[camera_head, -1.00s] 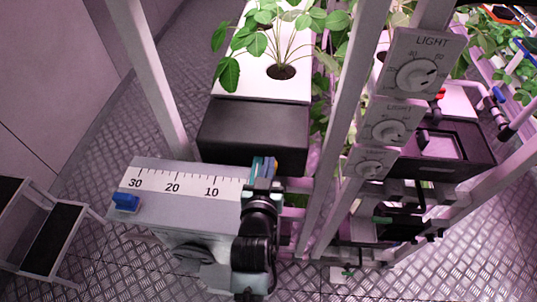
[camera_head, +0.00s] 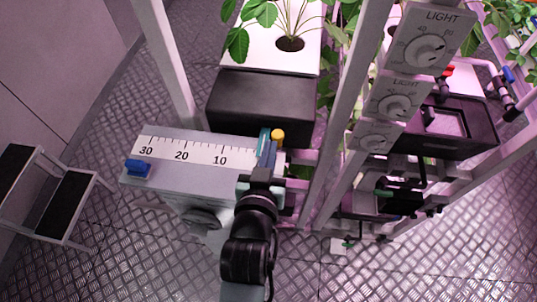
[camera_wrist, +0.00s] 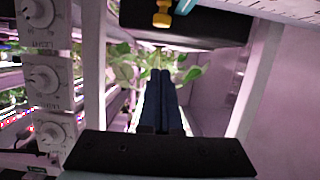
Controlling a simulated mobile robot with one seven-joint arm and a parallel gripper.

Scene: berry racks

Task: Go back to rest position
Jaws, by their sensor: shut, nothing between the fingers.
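My gripper (camera_head: 262,172) is in front of the right end of the scale box in the head view. In the wrist view its two dark fingers (camera_wrist: 160,92) lie together with nothing between them. The grey box (camera_head: 200,178) has a white scale marked 30, 20 and 10, with a blue slider (camera_head: 137,167) at its left end. A yellow knob (camera_head: 277,135) stands just beyond my gripper, apart from it; it also shows at the top of the wrist view (camera_wrist: 162,14).
Light dials (camera_head: 425,50) are fixed to the rack post on the right. A black box (camera_head: 262,102) under a white plant tray (camera_head: 250,50) stands behind the scale box. A step stool (camera_head: 65,205) is at the left. The metal floor (camera_head: 130,250) is free in front.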

